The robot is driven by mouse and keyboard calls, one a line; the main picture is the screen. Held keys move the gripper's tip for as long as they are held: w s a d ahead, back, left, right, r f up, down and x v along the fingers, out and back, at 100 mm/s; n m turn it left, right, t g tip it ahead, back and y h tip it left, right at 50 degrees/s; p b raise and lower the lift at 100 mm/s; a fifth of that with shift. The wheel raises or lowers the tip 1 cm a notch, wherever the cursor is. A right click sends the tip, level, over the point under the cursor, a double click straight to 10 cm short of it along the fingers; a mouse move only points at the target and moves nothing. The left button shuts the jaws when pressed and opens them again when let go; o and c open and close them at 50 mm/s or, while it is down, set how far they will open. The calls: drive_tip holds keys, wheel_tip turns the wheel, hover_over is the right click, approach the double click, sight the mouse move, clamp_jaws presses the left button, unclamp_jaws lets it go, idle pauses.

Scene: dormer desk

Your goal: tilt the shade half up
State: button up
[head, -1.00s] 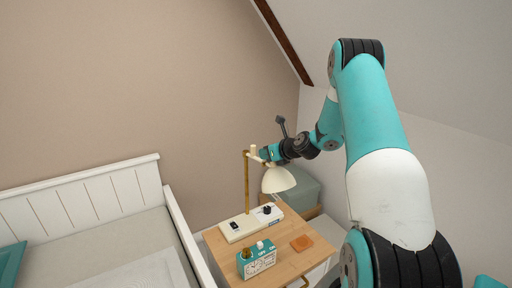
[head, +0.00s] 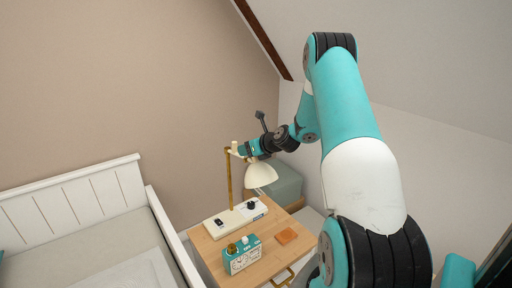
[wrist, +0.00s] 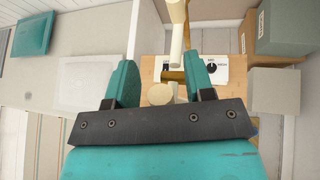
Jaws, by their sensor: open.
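The desk lamp has a white base (head: 222,222), a brass pole (head: 229,182) and a cream dome shade (head: 261,175) facing downward. My gripper (head: 242,151) is at the top of the lamp, above the shade and close to the pole's upper end. In the wrist view my gripper (wrist: 160,82) is open, with teal fingers on either side of a round cream lamp part (wrist: 160,94). I cannot tell whether the fingers touch it. A cream rod runs upward beyond the fingers. The shade's far side is hidden in the head view.
A green box (head: 287,183) stands behind. A white bed (head: 75,205) is at left, the sloped wall at right.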

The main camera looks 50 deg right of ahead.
drive_tip(key=b+v, duration=0.3)
drive_tip(key=v, duration=1.4)
drive_tip(key=shift+r, duration=0.15)
drive_tip(key=w+a+r+n+g+y, duration=0.1)
drive_tip(key=a+r+n+g+y, duration=0.15)
drive_tip(key=a+n, duration=1)
drive_tip(key=a+r+n+g+y, duration=0.1)
drive_tip(key=a+n+g+y, duration=0.25)
drive_tip(key=a+n, duration=0.9)
drive_tip(key=s+a+r+n+g+h, duration=0.1)
drive_tip(key=s+a+n+g, duration=0.5)
drive_tip(key=s+a+n, duration=1.2)
drive_tip(key=shift+a+n+h, duration=0.5)
drive_tip(key=shift+n, duration=0.1)
drive_tip(key=shift+r, duration=0.1)
